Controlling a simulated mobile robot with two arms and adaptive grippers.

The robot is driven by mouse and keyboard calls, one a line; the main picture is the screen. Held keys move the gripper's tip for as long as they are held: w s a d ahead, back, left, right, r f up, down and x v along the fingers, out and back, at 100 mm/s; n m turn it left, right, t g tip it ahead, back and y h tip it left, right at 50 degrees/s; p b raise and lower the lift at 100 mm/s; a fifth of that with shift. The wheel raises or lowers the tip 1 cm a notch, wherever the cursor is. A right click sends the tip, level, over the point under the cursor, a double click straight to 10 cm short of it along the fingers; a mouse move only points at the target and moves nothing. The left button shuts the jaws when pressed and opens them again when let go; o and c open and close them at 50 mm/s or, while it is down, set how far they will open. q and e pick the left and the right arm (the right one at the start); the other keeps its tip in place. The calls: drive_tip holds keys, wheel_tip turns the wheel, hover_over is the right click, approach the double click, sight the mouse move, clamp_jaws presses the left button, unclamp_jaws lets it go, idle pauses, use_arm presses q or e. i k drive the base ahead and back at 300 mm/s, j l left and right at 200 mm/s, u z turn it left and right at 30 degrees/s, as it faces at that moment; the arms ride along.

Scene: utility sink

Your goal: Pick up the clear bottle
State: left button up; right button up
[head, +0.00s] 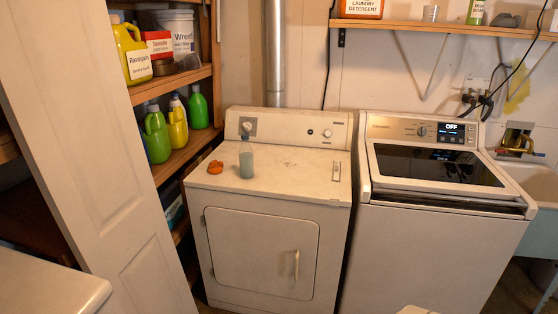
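The clear bottle (246,162) stands upright on the top of the white dryer (300,175), toward its left rear. It looks translucent with a bluish-grey tint and has a narrow neck. An orange lumpy object (215,167) lies on the dryer just left of it, with a small gap between them. Neither of my grippers is in the head view, and nothing is touching the bottle.
A washer (440,165) stands right of the dryer, with a sink (530,180) beyond it. Shelves at left hold a yellow jug (132,52), a bucket (176,35) and green bottles (157,134). A white panelled door (95,130) stands at left. The dryer top's middle is mostly clear.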

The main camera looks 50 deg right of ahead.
sight(246, 152)
drive_tip(key=z, duration=1.35)
drive_tip(key=i+l, duration=0.1)
drive_tip(key=i, duration=0.1)
